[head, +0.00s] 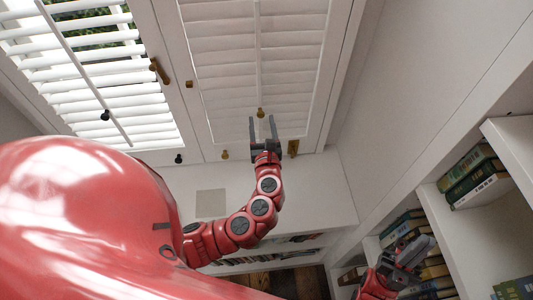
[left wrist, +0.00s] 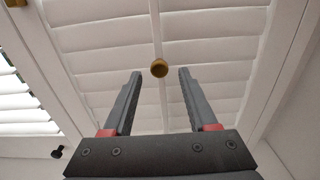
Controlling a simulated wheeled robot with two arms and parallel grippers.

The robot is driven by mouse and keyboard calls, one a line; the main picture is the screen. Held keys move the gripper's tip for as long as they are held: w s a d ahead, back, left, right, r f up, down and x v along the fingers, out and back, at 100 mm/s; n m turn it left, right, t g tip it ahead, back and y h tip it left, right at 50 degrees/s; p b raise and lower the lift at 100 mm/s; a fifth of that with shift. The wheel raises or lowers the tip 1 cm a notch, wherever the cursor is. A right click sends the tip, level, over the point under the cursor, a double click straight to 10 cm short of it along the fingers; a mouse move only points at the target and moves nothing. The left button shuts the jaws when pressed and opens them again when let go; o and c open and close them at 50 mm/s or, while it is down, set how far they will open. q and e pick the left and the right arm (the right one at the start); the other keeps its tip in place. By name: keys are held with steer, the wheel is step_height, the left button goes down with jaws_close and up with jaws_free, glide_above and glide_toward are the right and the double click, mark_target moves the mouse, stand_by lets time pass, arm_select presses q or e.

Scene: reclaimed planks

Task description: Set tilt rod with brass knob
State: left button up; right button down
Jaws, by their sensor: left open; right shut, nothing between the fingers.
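The brass knob (head: 261,113) is at the lower end of the white tilt rod (head: 257,50) on the right shutter panel (head: 215,40). That panel's slats look nearly closed. My left gripper (head: 262,118) is open just below the panel, its fingertips pointing up on either side of the knob. In the left wrist view the knob (left wrist: 159,68) appears between the two open fingertips (left wrist: 160,73); I cannot tell whether it is within their reach. My right gripper (head: 415,257) is shut and empty, low on the right in front of the bookshelf.
The left shutter panel has open slats (head: 110,75) and a tilt rod with a black knob (head: 105,115). A brass latch (head: 159,70) sits on its frame. A bookshelf (head: 510,140) with books stands at right. A white ledge (head: 315,185) lies below the window.

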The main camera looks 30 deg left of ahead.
arm_select(q)
steer(key=b+v, duration=0.2)
steer(key=v, duration=1.2)
steer(key=shift+d+b, duration=0.15)
steer(key=shift+b, duration=0.2)
steer(key=shift+s, duration=0.15)
